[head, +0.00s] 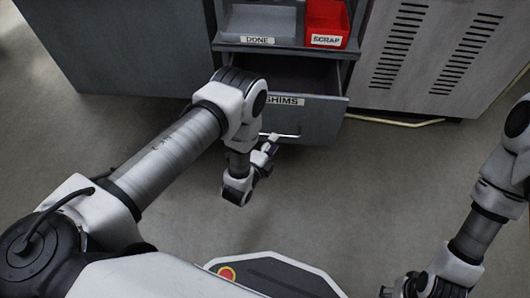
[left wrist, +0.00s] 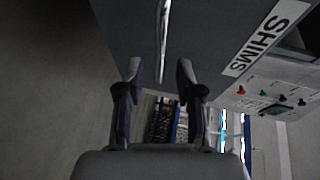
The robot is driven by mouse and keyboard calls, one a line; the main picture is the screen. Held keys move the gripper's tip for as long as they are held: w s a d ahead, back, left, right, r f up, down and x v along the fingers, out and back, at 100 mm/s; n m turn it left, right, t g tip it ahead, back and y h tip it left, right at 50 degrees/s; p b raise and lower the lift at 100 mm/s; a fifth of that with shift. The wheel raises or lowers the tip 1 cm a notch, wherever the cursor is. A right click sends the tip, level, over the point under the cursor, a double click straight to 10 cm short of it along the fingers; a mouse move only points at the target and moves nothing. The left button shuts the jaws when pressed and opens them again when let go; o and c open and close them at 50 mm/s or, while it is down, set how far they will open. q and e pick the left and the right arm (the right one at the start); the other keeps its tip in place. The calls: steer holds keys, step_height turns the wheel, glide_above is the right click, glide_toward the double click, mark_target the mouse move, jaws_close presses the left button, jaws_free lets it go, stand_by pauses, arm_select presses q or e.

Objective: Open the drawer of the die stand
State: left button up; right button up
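The die stand (head: 222,45) stands at the top middle of the head view. Its drawer (head: 325,112), labelled SHIMS, is pulled out, with its dark inside showing behind the front. A pale bar handle (head: 285,136) runs along the drawer front; it also shows in the left wrist view (left wrist: 163,35). My left gripper (head: 270,146) is at the handle's left part. In the left wrist view the left gripper's fingers (left wrist: 159,70) are apart, with the handle between them in the picture and gaps on both sides. My right gripper (head: 400,289) is low at the right, away from the stand; its fingers are unclear.
A grey DONE tray (head: 258,40) and a red SCRAP bin (head: 326,20) sit on the stand above the drawer. A vented grey cabinet (head: 430,50) stands to the right and a dark panel (head: 120,45) to the left. The floor before the drawer is clear.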

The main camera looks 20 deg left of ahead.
arm_select(q)
steer(key=d+v, duration=0.1)
steer(key=v, duration=0.6)
steer(key=shift+a, duration=0.5)
steer(key=w+a+r+n+y+p, duration=0.1)
steer(key=w+a+r, duration=0.2)
steer(key=r, duration=0.4)
steer(key=s+a+f+n+g, duration=0.1)
steer(key=s+f+n+g, duration=0.2)
steer(key=s+n+g, duration=0.85)
steer(key=s+a+f+n+g, duration=0.2)
steer(key=s+f+n+g, duration=0.3)
steer(key=s, duration=1.1)
step_height(320, 180, up, 39)
steer(key=n+y+p, duration=0.1)
steer(key=p, duration=3.7)
steer(key=shift+t+p, duration=0.35)
